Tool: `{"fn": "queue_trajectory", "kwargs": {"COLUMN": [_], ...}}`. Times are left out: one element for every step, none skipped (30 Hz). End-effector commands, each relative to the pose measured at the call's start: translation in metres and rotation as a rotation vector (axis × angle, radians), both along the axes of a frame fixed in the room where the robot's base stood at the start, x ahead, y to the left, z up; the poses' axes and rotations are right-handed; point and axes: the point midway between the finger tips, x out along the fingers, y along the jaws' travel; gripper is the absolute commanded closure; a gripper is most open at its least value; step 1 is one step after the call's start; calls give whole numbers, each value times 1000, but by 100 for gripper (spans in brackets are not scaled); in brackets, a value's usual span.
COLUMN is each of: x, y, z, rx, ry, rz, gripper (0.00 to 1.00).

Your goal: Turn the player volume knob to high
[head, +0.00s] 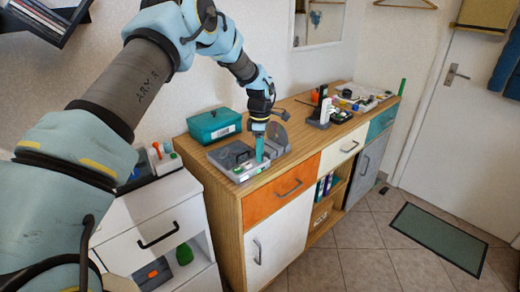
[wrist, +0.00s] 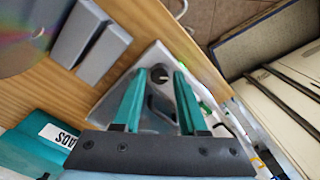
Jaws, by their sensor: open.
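The player (head: 229,155) is a grey device with a dark lid, lying on the wooden cabinet top near its left end. Its grey panel also shows in the wrist view (wrist: 108,104). A round black knob (wrist: 159,74) with a light mark sits on that panel. My gripper (head: 260,160) points down over the right part of the player. In the wrist view my gripper (wrist: 160,80) has its two teal fingers apart, one on each side of the knob, with nothing held between them. I cannot tell whether the fingertips touch the knob. In the head view the knob is hidden.
A teal box (head: 214,125) with a white label stands behind the player. A shiny disc (wrist: 22,35) and grey blocks (wrist: 105,55) lie close by. A black device (head: 321,108) and small items stand farther right. A white drawer unit (head: 150,225) is at the left.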

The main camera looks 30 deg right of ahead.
Motion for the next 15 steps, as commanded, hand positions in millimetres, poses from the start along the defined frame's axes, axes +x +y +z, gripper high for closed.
{"fn": "queue_trajectory", "kwargs": {"x": [0, 0, 0, 0, 0, 0, 0, 0, 0, 0, 0, 0, 0, 0, 0], "y": [0, 0, 0, 0, 0, 0, 0, 0, 0, 0, 0, 0, 0, 0, 0], "z": [-2, -3, -4, -4, -5, -5, -5, -5, -5, -5, -5, -5, -5, -5, -5], "rx": [0, 0, -1, -1, -1, -1, -1, -1, -1, -1, -1, -1, -1, -1, -1], "ry": [0, 0, -1, -1, -1, -1, -1, -1, -1, -1, -1, -1, -1, -1, -1], "rz": [0, 0, 0, 0, 0, 0, 0, 0, 0, 0, 0, 0, 0, 0, 0], "gripper": [58, 58, 58, 58, 58, 58, 58, 58, 58, 58, 60, 65, 68, 72, 76]}}
